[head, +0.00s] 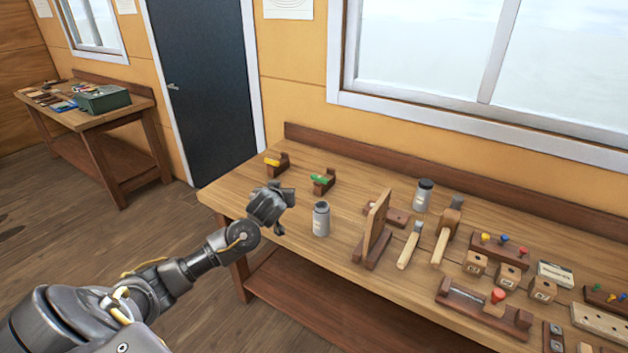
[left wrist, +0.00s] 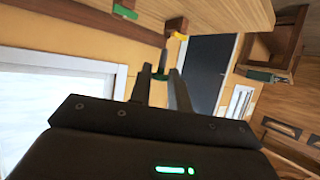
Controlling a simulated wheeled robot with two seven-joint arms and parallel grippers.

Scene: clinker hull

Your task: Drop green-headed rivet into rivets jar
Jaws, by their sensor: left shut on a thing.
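My left gripper (head: 283,212) is above the bench's front left edge, left of a grey jar (head: 321,219) with a pale label. The jar stands upright and apart from the gripper; its label is too small to read. A second grey jar (head: 423,194) with a dark lid stands farther right. In the left wrist view the fingers (left wrist: 161,78) are nearly together on a small thing with a trace of green, likely the green-headed rivet (left wrist: 161,75). The rivet is mostly hidden and cannot be made out in the head view. My right gripper is not in view.
Yellow-topped (head: 272,161) and green-topped (head: 320,180) holders stand behind the gripper. An upright wooden board (head: 377,225) stands right of the near jar. Mallets, blocks and a rack of coloured pegs (head: 499,250) crowd the bench's right. Bare wood surrounds the near jar.

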